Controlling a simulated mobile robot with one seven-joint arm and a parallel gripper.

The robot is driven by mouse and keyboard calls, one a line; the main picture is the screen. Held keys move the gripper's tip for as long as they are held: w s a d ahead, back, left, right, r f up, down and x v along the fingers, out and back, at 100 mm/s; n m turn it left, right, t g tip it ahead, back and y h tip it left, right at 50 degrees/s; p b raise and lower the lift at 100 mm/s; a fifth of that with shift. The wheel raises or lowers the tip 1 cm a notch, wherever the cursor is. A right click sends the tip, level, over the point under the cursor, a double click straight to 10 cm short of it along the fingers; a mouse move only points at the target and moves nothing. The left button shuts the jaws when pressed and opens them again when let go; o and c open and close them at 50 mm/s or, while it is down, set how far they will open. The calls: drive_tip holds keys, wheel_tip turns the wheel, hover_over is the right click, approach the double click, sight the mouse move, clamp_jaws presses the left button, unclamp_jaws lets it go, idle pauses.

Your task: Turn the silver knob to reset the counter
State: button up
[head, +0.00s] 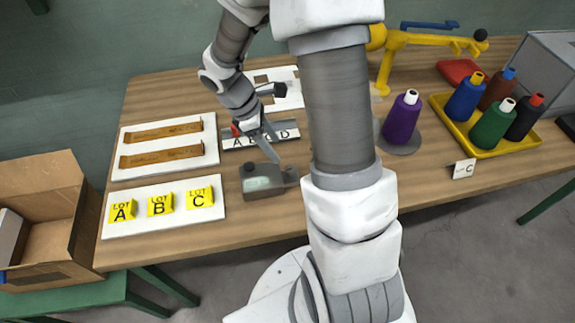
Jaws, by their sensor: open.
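A small grey-green box (263,181), which looks like the counter, sits on the wooden table near its front edge. A grey knob-like part (291,175) sticks out at its right end; it is small and I cannot make out its details. A small dark round part shows on its top left. My gripper (271,148) is open and empty, pointing down just above and behind the box. It appears apart from the knob, though the exact gap is hard to tell. The counter's digits are not readable.
A white board lettered A to D (232,141) lies behind the gripper. Yellow lot cards (160,205) and brown strips (161,143) lie left. My arm hides the table's middle.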

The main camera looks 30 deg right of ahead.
sight(290, 169)
drive_tip(key=b+x, duration=0.1)
drive_tip(key=x, duration=0.8)
drive_tip(key=shift+f, duration=0.35)
drive_tip(key=shift+c, duration=0.3)
clamp_jaws()
